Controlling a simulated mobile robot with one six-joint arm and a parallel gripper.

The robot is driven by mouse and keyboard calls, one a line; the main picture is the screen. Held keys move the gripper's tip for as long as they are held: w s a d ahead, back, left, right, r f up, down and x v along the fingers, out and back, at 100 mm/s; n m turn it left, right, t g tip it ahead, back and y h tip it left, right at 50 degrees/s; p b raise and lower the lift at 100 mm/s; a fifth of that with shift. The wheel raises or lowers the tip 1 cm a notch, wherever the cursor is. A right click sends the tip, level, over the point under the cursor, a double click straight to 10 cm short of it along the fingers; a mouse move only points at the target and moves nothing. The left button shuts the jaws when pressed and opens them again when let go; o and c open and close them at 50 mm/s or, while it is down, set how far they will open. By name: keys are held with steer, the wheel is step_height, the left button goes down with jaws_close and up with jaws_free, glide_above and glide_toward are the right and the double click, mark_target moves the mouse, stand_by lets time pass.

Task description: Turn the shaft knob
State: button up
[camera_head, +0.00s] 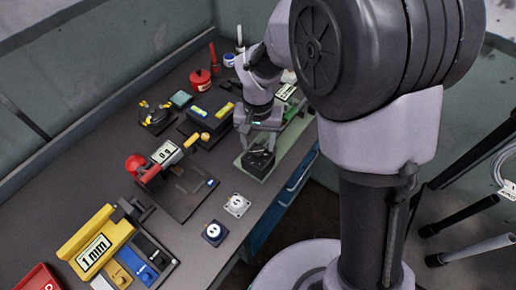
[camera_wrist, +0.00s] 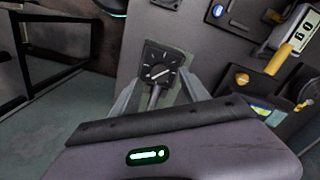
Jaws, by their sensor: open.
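A black square dial block with white markings (camera_wrist: 160,65) stands on a green mat, and a grey shaft knob (camera_wrist: 154,96) shows at its near side in the wrist view. In the head view the black block (camera_head: 258,160) sits on the green mat (camera_head: 246,170) near the bench's front edge. My gripper (camera_head: 260,138) points down just above the block, with its two fingers apart. In the wrist view the fingers of my gripper (camera_wrist: 158,92) lie on either side of the knob, with nothing clamped. I cannot tell whether either finger touches it.
A dark fixture with a red lever and a gauge (camera_head: 163,153) stands left on the bench. A dark box (camera_head: 210,120) is close behind left of my gripper. A yellow 1 mm block (camera_head: 95,248) is far left.

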mark_target(258, 151)
step_height(258, 151, down, 4)
steer(key=shift+r+b, duration=0.1)
steer(key=shift+b, duration=0.25)
jaws_close()
steer(key=shift+r, duration=0.1)
